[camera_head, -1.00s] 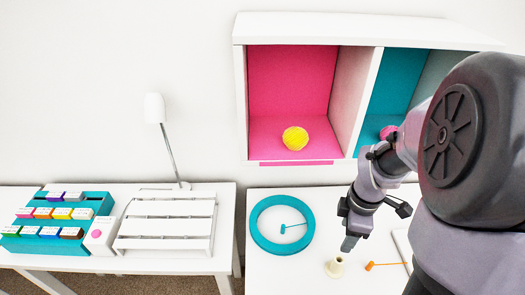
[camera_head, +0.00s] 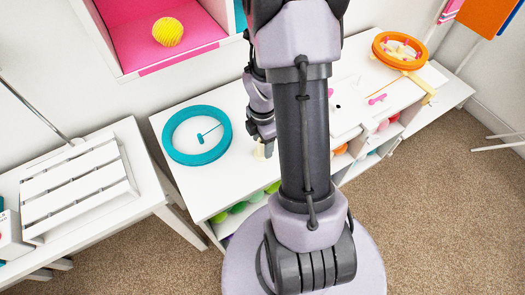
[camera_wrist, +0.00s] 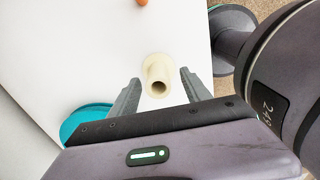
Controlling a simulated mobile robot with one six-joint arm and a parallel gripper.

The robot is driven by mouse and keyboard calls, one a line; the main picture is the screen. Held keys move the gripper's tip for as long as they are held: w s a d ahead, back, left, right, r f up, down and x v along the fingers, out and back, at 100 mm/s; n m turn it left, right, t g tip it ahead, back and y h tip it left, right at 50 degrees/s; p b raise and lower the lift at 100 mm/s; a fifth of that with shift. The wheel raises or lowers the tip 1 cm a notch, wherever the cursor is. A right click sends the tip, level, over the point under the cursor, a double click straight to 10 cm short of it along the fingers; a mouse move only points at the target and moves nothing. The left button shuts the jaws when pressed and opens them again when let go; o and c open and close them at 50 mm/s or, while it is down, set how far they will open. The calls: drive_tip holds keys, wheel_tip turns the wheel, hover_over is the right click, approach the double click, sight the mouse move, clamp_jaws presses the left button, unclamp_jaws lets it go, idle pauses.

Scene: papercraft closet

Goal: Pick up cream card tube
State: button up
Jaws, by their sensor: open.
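The cream card tube (camera_wrist: 158,67) stands on the white table in the wrist view, its open end facing the camera. My gripper (camera_wrist: 161,92) is open, with one finger to the left of the tube and one to the right. The tube's near end lies between the fingertips in the picture; I see no contact. In the head view the tube (camera_head: 259,152) is a small pale shape mostly hidden beside my gripper (camera_head: 265,150) and arm.
A teal ring (camera_head: 197,135) with a small teal tool inside lies left of the tube. A white slatted rack (camera_head: 79,190) is on the left table. An orange ring (camera_head: 400,50) lies at the right. A yellow ball (camera_head: 168,32) sits in the pink cubby.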

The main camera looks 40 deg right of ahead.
sight(263, 148)
wheel_tip(263, 148, down, 4)
drive_tip(key=shift+w+d+r+b, duration=0.1)
drive_tip(key=shift+r+b, duration=0.15)
drive_tip(key=shift+b, duration=0.35)
drive_tip(key=shift+r, duration=0.2)
drive_tip(key=shift+c, duration=0.3)
clamp_jaws()
drive_tip(key=shift+r, duration=0.1)
